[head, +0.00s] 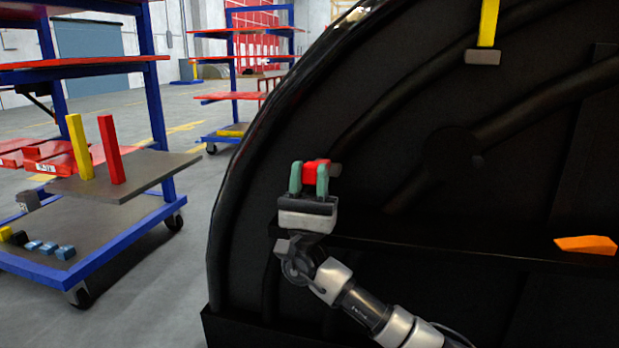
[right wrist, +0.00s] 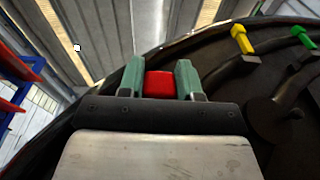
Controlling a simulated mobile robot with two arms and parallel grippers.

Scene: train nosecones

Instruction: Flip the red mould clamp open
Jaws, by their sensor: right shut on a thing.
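The red mould clamp (head: 316,170) is on the left part of the big black round mould (head: 400,110). My right gripper (head: 309,178) is shut on it, with one green finger on each side of the red part. In the right wrist view the red clamp (right wrist: 160,85) fills the space between the two fingertips (right wrist: 160,78). The clamp's base is mostly hidden behind the gripper. My left gripper is in neither view.
A yellow clamp (head: 488,22) is higher on the mould, and an orange one (head: 586,244) is at the right. A green clamp (right wrist: 303,36) shows in the wrist view. A blue-framed cart (head: 115,245) with yellow and red bars stands at the left. Floor between cart and mould is clear.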

